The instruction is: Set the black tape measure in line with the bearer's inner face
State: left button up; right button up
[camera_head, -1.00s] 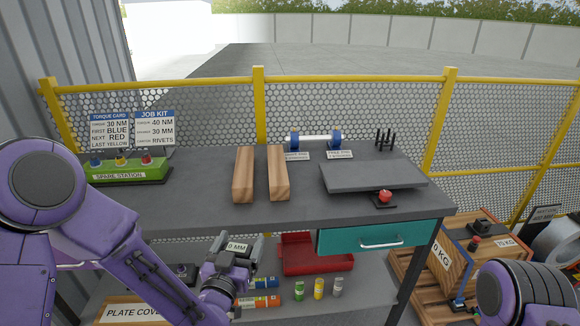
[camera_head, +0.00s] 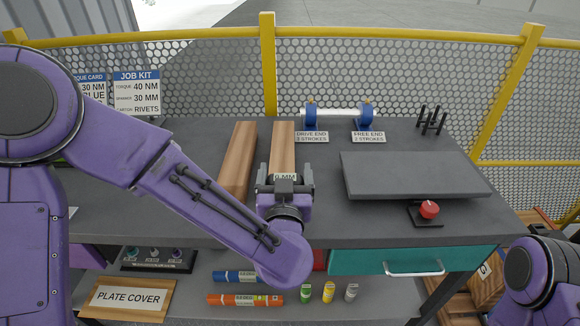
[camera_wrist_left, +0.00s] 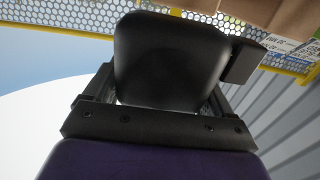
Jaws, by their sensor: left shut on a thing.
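My left gripper (camera_head: 285,190) is shut on the black tape measure, which shows a white "0 MM" label (camera_head: 285,177) in the head view. In the left wrist view the tape measure (camera_wrist_left: 170,55) is a rounded black body between the fingers. Two wooden bearers lie side by side on the bench, a left one (camera_head: 238,155) and a right one (camera_head: 283,140). The gripper and tape measure cover the near end of the right bearer. Whether they touch it I cannot tell. My right gripper is out of view; only part of that arm shows at lower right.
A grey plate (camera_head: 410,172) and a red button (camera_head: 429,209) are on the bench's right side. A blue-ended roller (camera_head: 338,114) stands at the back. The gap between the bearers is clear. A teal drawer (camera_head: 350,262) is below the bench top (camera_head: 330,225).

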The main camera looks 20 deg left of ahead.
pick_arm(q)
jog(key=shift+s+a+r, duration=0.1)
jog(key=shift+s+r, duration=0.2)
jog(key=shift+s, duration=0.3)
jog(key=shift+s+a+r, duration=0.1)
jog(key=shift+s+r, duration=0.15)
jog(key=shift+s, duration=0.3)
jog(key=shift+w+p, duration=0.2)
jog(key=shift+p, duration=0.1)
jog(key=shift+w+f+b, duration=0.25)
jog(key=shift+f+b, duration=0.1)
jog(key=shift+f, duration=0.25)
jog(key=shift+w+f+b, duration=0.2)
jog(key=shift+f+b, duration=0.1)
jog(key=shift+f, duration=0.3)
jog(key=shift+s+d+f+b, duration=0.1)
jog(key=shift+s+f+b, duration=0.1)
jog(key=shift+f+b, duration=0.4)
notch_tip(320, 180, down, 3)
jog(key=shift+f+b, duration=0.1)
jog(key=shift+b, duration=0.9)
jog(key=shift+f, duration=0.3)
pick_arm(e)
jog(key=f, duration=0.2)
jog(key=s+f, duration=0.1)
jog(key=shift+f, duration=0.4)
pick_arm(q)
jog(key=o, duration=1.1)
